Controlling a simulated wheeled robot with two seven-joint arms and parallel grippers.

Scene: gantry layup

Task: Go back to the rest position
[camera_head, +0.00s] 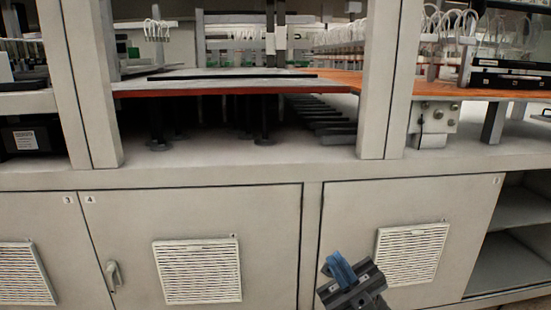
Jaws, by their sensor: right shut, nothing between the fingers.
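My right gripper (343,270) shows at the bottom, right of centre, in the head view. It is dark grey with blue fingers, which are shut with nothing between them. It is in front of the right cabinet door, left of that door's vent grille, and its arm runs out of the bottom edge. My left gripper is not in view.
A grey machine cabinet (200,198) with numbered doors and vent grilles (198,271) spans the view. A door handle (113,275) is at lower left. Above are upright posts (379,80) and a flat orange-edged table (230,90). Open shelves (520,208) are at right.

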